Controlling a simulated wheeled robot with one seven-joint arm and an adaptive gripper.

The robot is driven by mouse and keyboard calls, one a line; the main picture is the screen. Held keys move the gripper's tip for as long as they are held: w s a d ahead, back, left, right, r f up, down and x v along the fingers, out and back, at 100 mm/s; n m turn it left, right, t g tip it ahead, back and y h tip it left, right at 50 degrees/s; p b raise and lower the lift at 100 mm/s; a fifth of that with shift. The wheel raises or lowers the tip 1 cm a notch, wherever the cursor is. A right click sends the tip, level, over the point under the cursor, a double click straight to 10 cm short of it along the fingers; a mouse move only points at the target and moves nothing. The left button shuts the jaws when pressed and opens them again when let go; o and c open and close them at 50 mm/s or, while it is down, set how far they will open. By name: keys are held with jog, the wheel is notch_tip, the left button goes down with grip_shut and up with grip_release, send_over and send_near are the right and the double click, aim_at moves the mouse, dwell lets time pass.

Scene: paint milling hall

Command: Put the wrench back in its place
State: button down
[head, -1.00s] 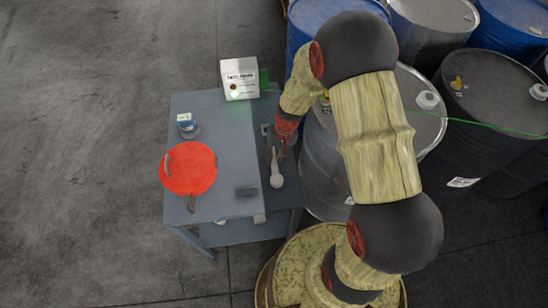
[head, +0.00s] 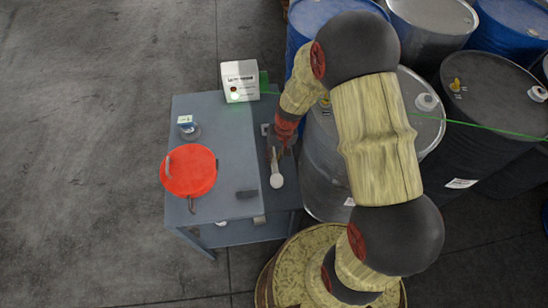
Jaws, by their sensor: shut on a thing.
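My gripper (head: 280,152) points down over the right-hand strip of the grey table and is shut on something. A pale grey tool with a slim shaft and a rounded end (head: 277,181) extends from the fingertips towards the table's front. It seems to be the wrench, but the picture is too small to be sure. The fingers hide its far end. I cannot tell whether it touches the surface beneath. A small grey bracket-like shape (head: 265,129) shows just behind the gripper.
Several drums (head: 497,85) crowd the right. Floor at left is clear.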

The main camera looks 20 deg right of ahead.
jog(key=shift+f, duration=0.1)
jog(key=shift+f+b, duration=0.45)
jog(key=shift+b, duration=0.05)
jog(key=shift+f, duration=0.25)
dwell(0.8)
jog(key=c, duration=1.6)
grip_release()
jog(key=r, duration=0.4)
jog(key=d+r, duration=0.1)
jog(key=r, duration=0.3)
jog(key=d+r, duration=0.1)
jog(key=r, duration=0.2)
jog(key=shift+d+r, duration=0.2)
jog(key=shift+r, duration=0.2)
jog(key=shift+s, duration=0.1)
